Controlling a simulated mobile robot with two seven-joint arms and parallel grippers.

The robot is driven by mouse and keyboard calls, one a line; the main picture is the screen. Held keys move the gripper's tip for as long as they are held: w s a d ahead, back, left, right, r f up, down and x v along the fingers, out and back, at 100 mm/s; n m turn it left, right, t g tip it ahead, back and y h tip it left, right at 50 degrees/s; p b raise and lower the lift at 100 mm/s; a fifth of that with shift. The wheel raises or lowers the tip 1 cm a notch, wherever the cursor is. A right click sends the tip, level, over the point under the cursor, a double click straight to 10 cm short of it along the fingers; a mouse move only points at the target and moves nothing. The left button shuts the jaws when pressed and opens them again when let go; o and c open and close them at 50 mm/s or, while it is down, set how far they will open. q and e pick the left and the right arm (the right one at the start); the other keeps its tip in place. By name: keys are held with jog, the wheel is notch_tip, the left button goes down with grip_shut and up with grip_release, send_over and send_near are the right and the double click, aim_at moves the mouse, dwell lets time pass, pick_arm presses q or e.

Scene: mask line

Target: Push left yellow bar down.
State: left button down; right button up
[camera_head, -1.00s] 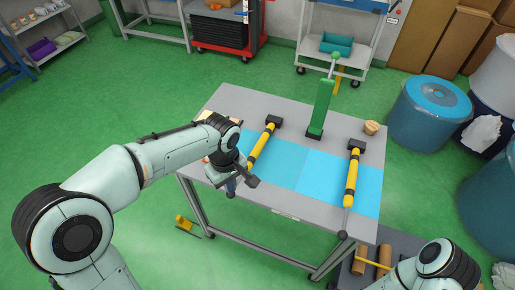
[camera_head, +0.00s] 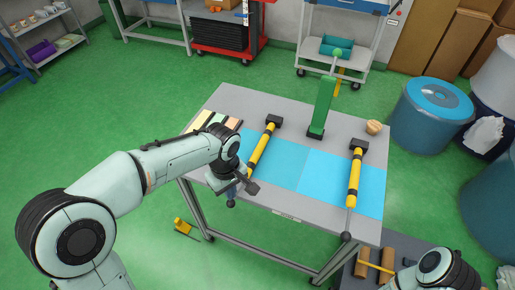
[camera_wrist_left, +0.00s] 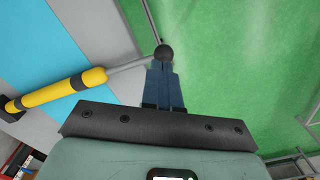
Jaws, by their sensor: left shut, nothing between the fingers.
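The left yellow bar (camera_head: 261,150) has black bands and lies across the left blue mat, from a black base at the back towards the table's front edge. In the left wrist view the bar (camera_wrist_left: 58,92) continues as a thin grey rod ending in a black ball (camera_wrist_left: 164,51). My left gripper (camera_head: 232,193) is at the front left table edge, pointing down over the rod's end. In the left wrist view its blue fingers (camera_wrist_left: 162,68) are shut and empty, with their tips right at the ball; I cannot tell whether they touch. My right gripper is out of view.
A second yellow bar (camera_head: 355,178) lies on the right blue mat. A green upright lever (camera_head: 322,107) stands at the back middle, with a small tan round object (camera_head: 374,127) to its right. Coloured strips (camera_head: 218,121) lie at the back left of the grey table.

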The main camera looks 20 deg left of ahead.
pick_arm(q)
jog(key=shift+r+p, duration=1.2)
jog(key=shift+r, duration=0.65)
notch_tip(320, 180, up, 4)
jog(key=p, duration=0.2)
jog(key=shift+w+r+p, duration=0.1)
jog(key=shift+r+p, duration=0.1)
jog(key=shift+p, duration=0.1)
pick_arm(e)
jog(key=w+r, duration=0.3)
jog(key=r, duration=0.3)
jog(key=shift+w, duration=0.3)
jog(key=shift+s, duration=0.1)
